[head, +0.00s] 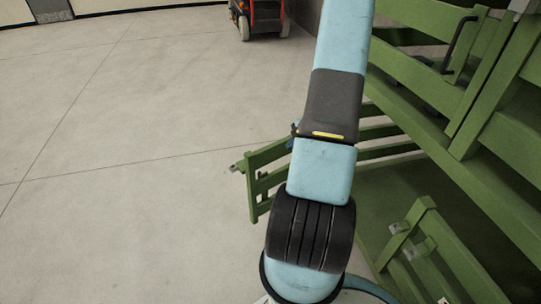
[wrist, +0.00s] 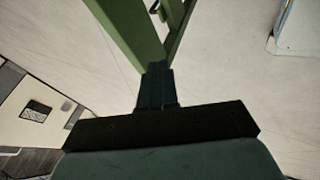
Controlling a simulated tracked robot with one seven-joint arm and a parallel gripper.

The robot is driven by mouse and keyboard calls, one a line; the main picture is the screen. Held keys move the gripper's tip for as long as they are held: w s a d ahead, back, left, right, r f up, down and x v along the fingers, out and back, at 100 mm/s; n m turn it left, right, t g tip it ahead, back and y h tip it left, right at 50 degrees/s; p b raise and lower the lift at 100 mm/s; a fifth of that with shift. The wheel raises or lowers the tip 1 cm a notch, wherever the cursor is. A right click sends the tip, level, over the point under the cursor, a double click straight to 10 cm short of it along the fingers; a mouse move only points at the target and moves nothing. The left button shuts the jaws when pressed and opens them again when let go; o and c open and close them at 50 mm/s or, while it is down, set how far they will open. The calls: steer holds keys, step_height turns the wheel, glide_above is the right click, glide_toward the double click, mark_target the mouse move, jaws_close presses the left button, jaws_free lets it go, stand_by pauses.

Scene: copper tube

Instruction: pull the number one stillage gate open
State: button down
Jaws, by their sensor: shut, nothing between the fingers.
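A green slatted gate (head: 262,162) stands out to the left from the lower part of the green stillage (head: 490,195) in the head view. My arm covers part of the gate, and I see no number on it. My gripper (wrist: 157,72) shows in the wrist view with its fingers shut and nothing held between them. Its tips are at a green bar (wrist: 130,28), in touch with it or just in front of it; I cannot tell which. In the head view my gripper is not clearly seen.
Another green gate (head: 435,70) with a dark handle (head: 458,45) is at the upper right of the stillage. A lower green frame (head: 430,250) is at the bottom right. A red and black machine (head: 262,18) stands at the back. The floor on the left is clear.

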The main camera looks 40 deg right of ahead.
steer(key=s+a+r+y, duration=0.1)
steer(key=s+a, duration=0.1)
steer(key=s, duration=0.1)
glide_toward(263, 160)
step_height(263, 160, down, 4)
steer(key=s+a, duration=0.1)
steer(key=s, duration=0.1)
steer(key=shift+w+a+f, duration=0.1)
steer(key=shift+w+a, duration=0.05)
steer(key=shift+w, duration=0.85)
steer(key=shift+w+a+f, duration=0.1)
steer(key=shift+w, duration=0.85)
